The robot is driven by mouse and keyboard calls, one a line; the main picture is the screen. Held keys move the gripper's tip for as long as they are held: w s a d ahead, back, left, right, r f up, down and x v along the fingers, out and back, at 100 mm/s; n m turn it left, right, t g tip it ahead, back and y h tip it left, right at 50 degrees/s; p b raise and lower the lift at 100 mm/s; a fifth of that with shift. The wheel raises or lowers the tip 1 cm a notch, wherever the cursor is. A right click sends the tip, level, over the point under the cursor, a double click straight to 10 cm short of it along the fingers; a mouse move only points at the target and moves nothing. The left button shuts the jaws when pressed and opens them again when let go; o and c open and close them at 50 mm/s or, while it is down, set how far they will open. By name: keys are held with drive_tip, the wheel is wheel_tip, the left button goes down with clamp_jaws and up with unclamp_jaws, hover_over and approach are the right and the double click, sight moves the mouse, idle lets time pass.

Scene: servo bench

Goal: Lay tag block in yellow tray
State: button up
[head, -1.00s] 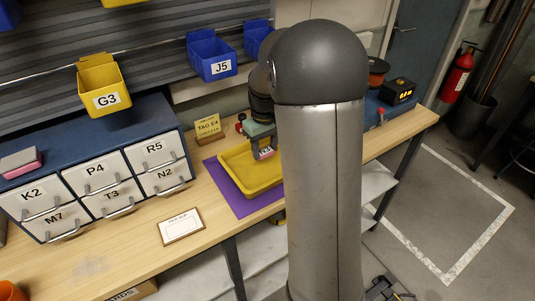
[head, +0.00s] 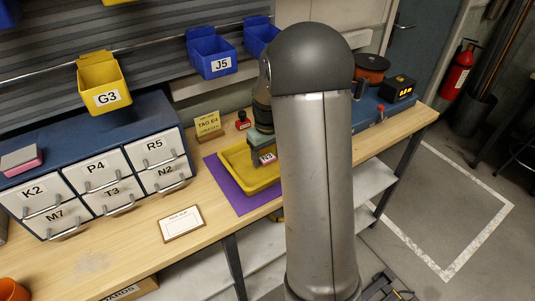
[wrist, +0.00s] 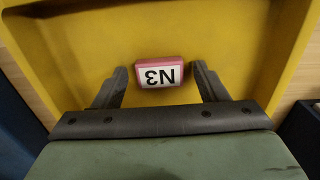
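The tag block (wrist: 158,74) is pink with a white label reading N3, upside down in the wrist view. It lies on the floor of the yellow tray (wrist: 65,50). My gripper (wrist: 160,80) is open, with one finger on each side of the block and a visible gap at both sides. In the head view the block (head: 268,159) shows inside the tray (head: 238,176), under my gripper (head: 262,152). My arm hides the tray's right part.
The tray stands on a purple mat (head: 224,190). A yellow sign (head: 208,125) and a red-topped stamp (head: 243,121) stand behind it. A framed card (head: 182,223) lies in front. A drawer cabinet (head: 95,150) is at left, with a pink-and-white block (head: 21,160) on top.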

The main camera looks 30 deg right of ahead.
sight(267, 158)
wheel_tip(267, 158, up, 12)
drive_tip(key=s+a+f, duration=0.1)
drive_tip(key=s+a, duration=0.4)
drive_tip(key=s, duration=0.3)
drive_tip(key=s+a+f, duration=0.2)
drive_tip(key=s+a, duration=0.3)
drive_tip(key=s, duration=0.3)
drive_tip(key=s+a+f+m, duration=0.1)
drive_tip(key=s+a, duration=0.4)
drive_tip(key=s, duration=0.3)
drive_tip(key=shift+s+f, duration=0.3)
